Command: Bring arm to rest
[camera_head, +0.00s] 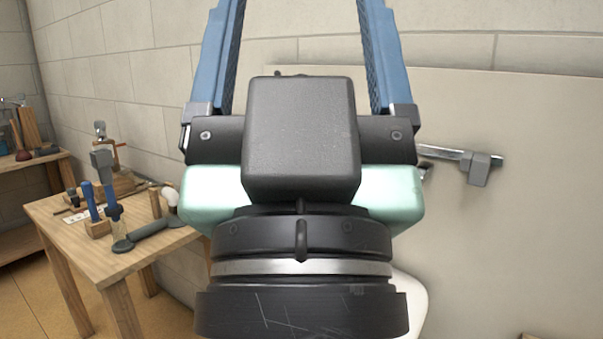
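My gripper (298,45) fills the middle of the head view, close to the camera. Its two blue fingers point up and stand wide apart at the ends of the dark gripper body. The part of the gap between them that shows is empty, with only wall behind. The fingertips are cut off by the top edge of the picture. My wrist is below the gripper and hides the middle of the scene.
A metal fitting (480,168) is on the pale panel (520,240) at right. A white curved object (412,300) is partly hidden.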

